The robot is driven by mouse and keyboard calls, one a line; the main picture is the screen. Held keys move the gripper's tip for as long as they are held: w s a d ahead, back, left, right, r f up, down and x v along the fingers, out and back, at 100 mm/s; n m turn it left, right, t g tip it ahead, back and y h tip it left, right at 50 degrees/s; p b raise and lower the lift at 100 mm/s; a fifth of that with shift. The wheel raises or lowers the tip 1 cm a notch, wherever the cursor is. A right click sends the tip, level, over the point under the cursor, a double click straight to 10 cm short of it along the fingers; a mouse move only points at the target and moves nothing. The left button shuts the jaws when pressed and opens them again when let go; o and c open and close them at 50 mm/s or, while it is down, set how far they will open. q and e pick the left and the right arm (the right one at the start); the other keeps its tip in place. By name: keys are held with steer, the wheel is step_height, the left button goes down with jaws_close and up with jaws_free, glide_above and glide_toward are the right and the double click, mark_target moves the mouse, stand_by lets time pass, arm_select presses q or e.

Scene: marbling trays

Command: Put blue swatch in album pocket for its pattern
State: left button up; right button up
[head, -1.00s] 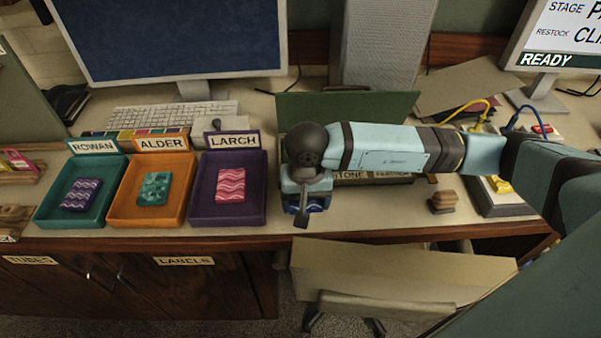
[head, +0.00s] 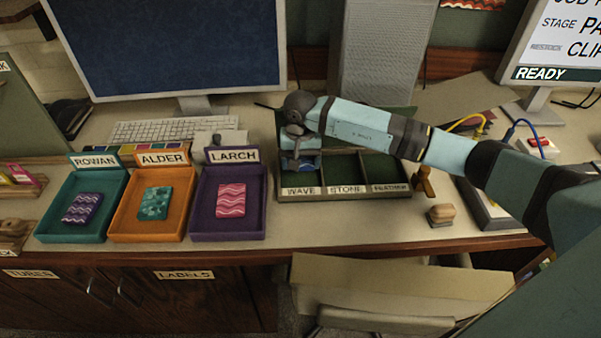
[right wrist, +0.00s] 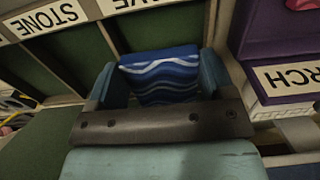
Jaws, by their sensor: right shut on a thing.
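The blue swatch (right wrist: 160,72) has pale wavy lines and shows between the fingers in the right wrist view. My right gripper (head: 300,163) is shut on it, above the wave pocket at the left end of the album in the head view. The swatch is mostly hidden by the gripper there. The album (head: 345,197) is a tray with three green pockets labelled WAVE (head: 300,191), STONE (head: 345,190) and, partly blurred, FEATHER (head: 390,188). The stone and feather pockets look empty. My left gripper is not in view.
Teal ROWAN (head: 70,238), orange ALDER (head: 145,237) and purple LARCH (head: 228,236) trays stand left of the album, each holding a patterned swatch. A wooden-handled block (head: 441,214) sits to the right. A keyboard (head: 165,130) and monitor are behind.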

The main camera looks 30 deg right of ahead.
mark_target(301, 182)
step_height(301, 182, down, 2)
steer(key=shift+s+f, duration=0.1)
steer(key=shift+f, duration=0.1)
steer(key=shift+f+p, duration=0.3)
steer(key=shift+f, duration=1.3)
steer(key=shift+f, duration=0.15)
steer(key=o, duration=0.7)
